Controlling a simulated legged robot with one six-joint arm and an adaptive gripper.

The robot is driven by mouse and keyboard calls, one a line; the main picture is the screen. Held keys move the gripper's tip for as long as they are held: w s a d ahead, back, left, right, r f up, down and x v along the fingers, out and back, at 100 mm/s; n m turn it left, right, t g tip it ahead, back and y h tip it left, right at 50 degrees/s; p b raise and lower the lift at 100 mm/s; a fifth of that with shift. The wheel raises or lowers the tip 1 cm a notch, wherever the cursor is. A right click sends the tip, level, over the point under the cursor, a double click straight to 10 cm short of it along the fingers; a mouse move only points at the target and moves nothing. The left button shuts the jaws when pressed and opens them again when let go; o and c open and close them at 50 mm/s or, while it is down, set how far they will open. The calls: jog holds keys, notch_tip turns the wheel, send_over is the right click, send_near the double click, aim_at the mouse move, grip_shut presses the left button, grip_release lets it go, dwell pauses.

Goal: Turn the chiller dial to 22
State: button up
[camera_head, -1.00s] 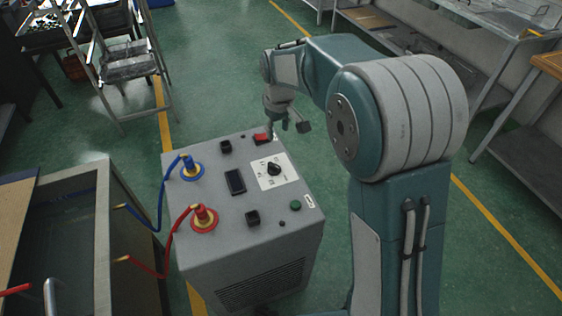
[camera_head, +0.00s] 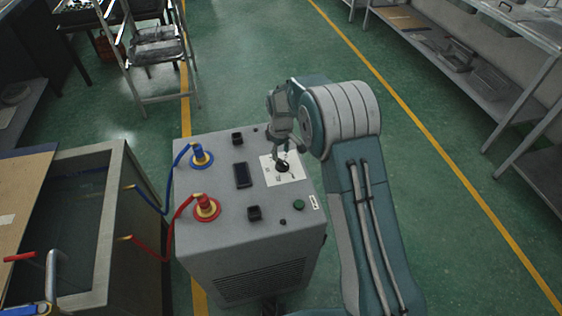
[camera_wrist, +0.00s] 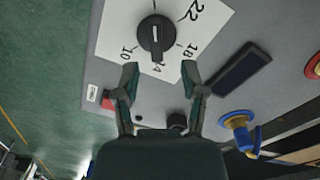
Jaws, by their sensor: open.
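The chiller (camera_head: 225,228) is a grey box with a control panel on top. Its black dial (camera_head: 282,166) sits on a white scale plate (camera_head: 292,175). In the wrist view the dial (camera_wrist: 154,35) has a white pointer line, and the plate shows the marks 10, 14, 18 and 22. The pointer line lies along the dial's body, toward the 14 side. My gripper (camera_wrist: 158,80) is open, with its two fingers apart just short of the dial and nothing between them. In the head view my gripper (camera_head: 284,150) is over the plate, partly hiding it.
A blue fitting (camera_head: 198,155) and a red fitting (camera_head: 206,208) with hoses rise from the panel's left side. A dark display (camera_head: 242,175), black sockets and a green button (camera_head: 299,205) are near the dial. An open tank (camera_head: 100,240) stands at left.

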aim_at(283, 162)
jog(key=f, duration=0.2)
jog(key=d+f, duration=0.1)
jog(key=f, duration=0.1)
jog(key=shift+a+f, duration=0.1)
jog(key=shift+f, duration=0.3)
jog(key=shift+a+f, duration=0.1)
jog(key=shift+a, duration=0.1)
jog(key=c, duration=0.6)
jog(key=shift+d, duration=0.15)
grip_shut()
